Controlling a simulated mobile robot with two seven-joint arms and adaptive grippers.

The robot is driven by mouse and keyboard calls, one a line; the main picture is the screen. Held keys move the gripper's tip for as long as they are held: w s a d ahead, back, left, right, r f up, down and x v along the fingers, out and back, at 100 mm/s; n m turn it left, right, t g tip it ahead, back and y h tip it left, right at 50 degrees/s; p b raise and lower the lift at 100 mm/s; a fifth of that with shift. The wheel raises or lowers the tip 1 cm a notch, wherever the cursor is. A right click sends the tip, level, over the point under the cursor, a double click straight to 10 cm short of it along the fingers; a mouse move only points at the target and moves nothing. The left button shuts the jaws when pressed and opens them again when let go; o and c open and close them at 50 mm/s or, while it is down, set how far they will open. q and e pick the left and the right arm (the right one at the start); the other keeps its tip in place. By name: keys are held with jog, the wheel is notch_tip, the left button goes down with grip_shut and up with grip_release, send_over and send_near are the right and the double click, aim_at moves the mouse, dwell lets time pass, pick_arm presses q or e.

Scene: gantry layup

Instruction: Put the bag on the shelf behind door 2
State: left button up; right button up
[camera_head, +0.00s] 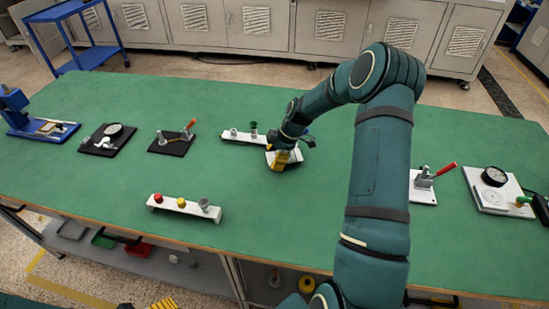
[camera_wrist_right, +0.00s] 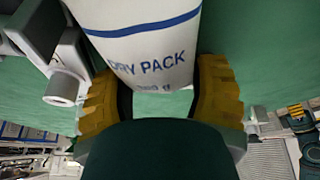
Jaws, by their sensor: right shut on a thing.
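The white bag (camera_wrist_right: 152,45) has blue lines and "DRY PACK" printed on it. In the right wrist view it sits between the yellow ribbed fingers of my right gripper (camera_wrist_right: 160,98), which is shut on it. In the head view the right gripper (camera_head: 281,162) is low over the green bench, and a little of the bag (camera_head: 296,158) shows beside it. A yellow ribbed piece at the bottom edge of the head view looks like a finger of my left gripper (camera_head: 162,303); the rest is cut off. I can read no door numbers.
Grey cabinets (camera_head: 330,27) with shut doors stand behind the green bench (camera_head: 290,210). A white rail (camera_head: 238,137) is close to the right gripper. Another rail with coloured knobs (camera_head: 184,207) lies nearer. Several fixtures line the left and right. The bench's front middle is clear.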

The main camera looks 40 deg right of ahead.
jog(key=shift+f, duration=0.1)
jog(key=o, duration=0.9)
jog(key=shift+r, duration=0.2)
